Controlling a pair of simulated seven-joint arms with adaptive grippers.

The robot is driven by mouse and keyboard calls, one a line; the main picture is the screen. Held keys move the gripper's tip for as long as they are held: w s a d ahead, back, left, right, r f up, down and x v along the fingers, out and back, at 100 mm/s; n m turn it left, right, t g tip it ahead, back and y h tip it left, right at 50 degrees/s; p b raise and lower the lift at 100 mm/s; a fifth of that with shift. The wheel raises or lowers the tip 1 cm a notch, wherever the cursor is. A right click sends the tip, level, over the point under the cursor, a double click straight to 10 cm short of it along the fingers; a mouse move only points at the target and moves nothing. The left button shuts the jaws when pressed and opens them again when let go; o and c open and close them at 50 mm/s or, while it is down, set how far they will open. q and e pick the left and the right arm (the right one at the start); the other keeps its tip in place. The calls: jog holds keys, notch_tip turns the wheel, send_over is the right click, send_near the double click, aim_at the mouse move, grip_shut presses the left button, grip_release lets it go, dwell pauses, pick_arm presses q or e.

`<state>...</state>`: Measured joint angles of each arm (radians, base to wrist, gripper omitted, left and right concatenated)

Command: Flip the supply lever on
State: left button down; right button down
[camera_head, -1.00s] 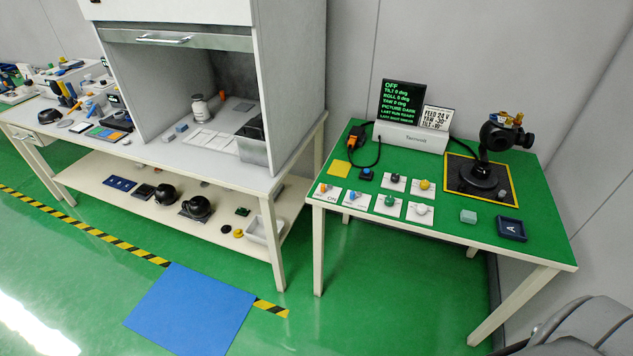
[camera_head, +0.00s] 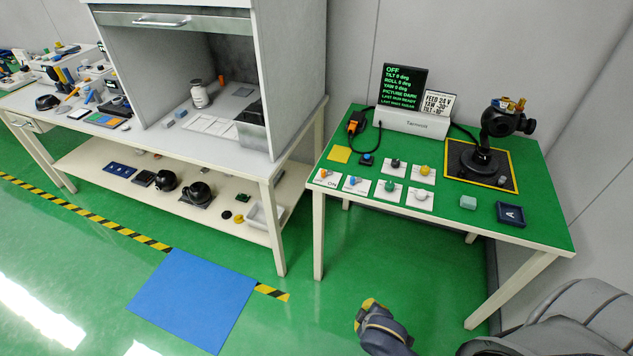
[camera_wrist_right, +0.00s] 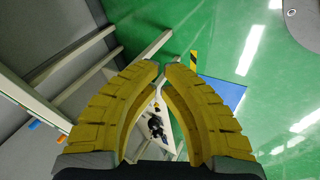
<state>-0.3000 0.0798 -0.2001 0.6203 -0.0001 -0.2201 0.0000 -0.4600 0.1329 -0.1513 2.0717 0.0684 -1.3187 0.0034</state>
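The plate of the supply lever (camera_head: 326,178), with an orange knob and the word ON, lies at the left front corner of the green table. The dark screen (camera_head: 403,86) behind reads OFF, tilt, roll and yaw 0 deg, and picture dark. My right gripper (camera_head: 369,304) is low in front of the table, well apart from the lever. In the right wrist view its yellow fingers (camera_wrist_right: 162,66) curve together almost to touching at the tips, with nothing between them. The lever cannot be made out there. My left gripper is not in view.
Several other control plates, such as one with a yellow knob (camera_head: 424,171), sit close to the lever. A gimbal camera (camera_head: 500,125) stands on a black pad (camera_head: 463,172).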

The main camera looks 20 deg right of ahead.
jog(key=w+a+r+n+y, duration=0.1)
jog(key=w+r, duration=0.3)
jog(key=w, duration=0.5)
jog(key=w+a+r+y, duration=0.2)
jog(key=w+r, duration=0.1)
jog(key=w, duration=0.7)
jog(key=w+a+r+n+y, duration=0.1)
jog(key=w+r, duration=0.3)
jog(key=w, duration=0.5)
notch_tip(320, 180, up, 15)
jog(key=m+y, duration=0.3)
send_over(327, 172)
jog(key=s+a, duration=0.1)
jog(key=a, duration=0.2)
jog(key=shift+d, duration=0.25)
jog(key=shift+f, duration=0.15)
jog(key=shift+w+a+f, duration=0.2)
jog(key=shift+w+f, duration=0.1)
jog(key=shift+f, duration=1)
jog(key=shift+w+a+f, duration=0.25)
jog(key=shift+w+f, duration=0.05)
jog(key=shift+f, duration=0.95)
jog(key=shift+w+a+f, duration=0.2)
jog(key=shift+w+f, duration=0.1)
jog(key=shift+f, duration=1)
